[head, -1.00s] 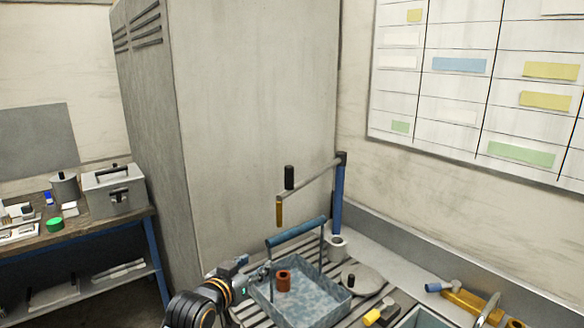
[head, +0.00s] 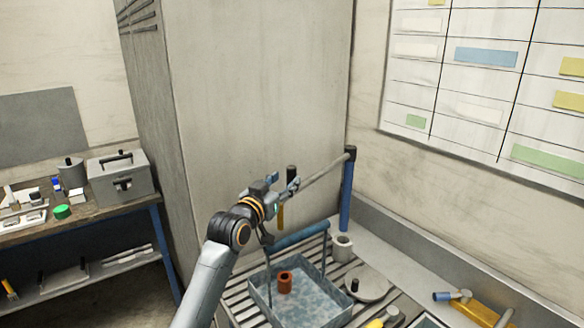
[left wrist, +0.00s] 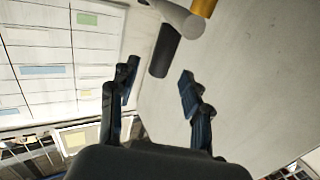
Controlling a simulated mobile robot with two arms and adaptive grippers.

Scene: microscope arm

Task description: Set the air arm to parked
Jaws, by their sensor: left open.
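The air arm (head: 326,172) is a grey bar reaching left from the top of a blue post (head: 346,197). A black upright handle (head: 291,171) stands near its free end, with a brass nozzle (head: 281,217) hanging below. My left gripper (head: 288,186) is open beside the handle, partly covering the arm's free end. In the left wrist view the black handle (left wrist: 164,51) lies just ahead of and between the open fingers (left wrist: 158,88), apart from them. The grey bar (left wrist: 175,14) and the brass nozzle (left wrist: 204,7) show beyond. My right gripper is not in view.
A blue-grey tray (head: 318,313) with a handle bar and a red-brown cup (head: 285,281) sits below on the slatted bench. A grey cylinder (head: 342,246) and round plate (head: 372,287) stand near the post. A tall cabinet (head: 260,100) rises close behind.

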